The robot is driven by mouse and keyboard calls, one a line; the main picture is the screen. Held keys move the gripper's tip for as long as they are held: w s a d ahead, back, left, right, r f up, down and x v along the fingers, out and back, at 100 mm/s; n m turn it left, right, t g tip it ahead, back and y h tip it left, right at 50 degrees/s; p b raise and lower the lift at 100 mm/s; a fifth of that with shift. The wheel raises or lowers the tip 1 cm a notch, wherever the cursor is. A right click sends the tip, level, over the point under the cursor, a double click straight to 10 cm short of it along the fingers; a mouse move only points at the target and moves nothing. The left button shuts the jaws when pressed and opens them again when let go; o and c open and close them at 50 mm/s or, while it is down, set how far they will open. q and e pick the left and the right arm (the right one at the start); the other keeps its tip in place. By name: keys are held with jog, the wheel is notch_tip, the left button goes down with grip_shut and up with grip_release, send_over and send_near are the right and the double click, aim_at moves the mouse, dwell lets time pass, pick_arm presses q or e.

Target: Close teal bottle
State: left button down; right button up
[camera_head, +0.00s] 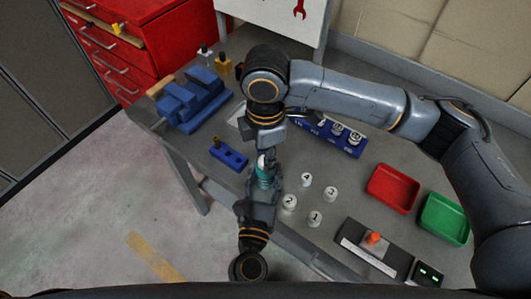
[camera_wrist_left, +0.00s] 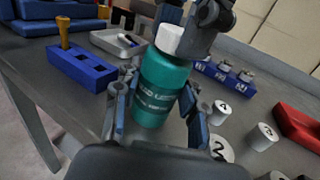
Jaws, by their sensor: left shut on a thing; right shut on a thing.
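The teal bottle (camera_head: 264,174) is near the table's front edge, below the right gripper. It also shows large in the left wrist view (camera_wrist_left: 160,88), slightly tilted there. My left gripper (camera_head: 262,187) comes from the front, with its fingers shut around the bottle's sides. A white cap (camera_wrist_left: 169,39) sits at the bottle's top. My right gripper (camera_head: 266,156) points down from above and is shut on the cap. Whether the cap is threaded on cannot be told, as the fingers hide part of it. I cannot tell whether the bottle's base touches the table.
Several numbered white cylinders (camera_head: 315,219) stand right of the bottle. A blue block (camera_head: 229,154) and a blue vise (camera_head: 190,100) are left. A red tray (camera_head: 393,188), a green tray (camera_head: 445,218) and a red-button box (camera_head: 367,248) are right.

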jog(key=m, duration=0.4)
jog(key=shift+m, duration=0.3)
jog(key=m, duration=0.8)
jog(key=shift+m, duration=0.3)
jog(key=m, duration=2.2)
jog(key=o, duration=0.8)
jog(key=shift+f, duration=0.1)
jog(key=shift+c, duration=0.2)
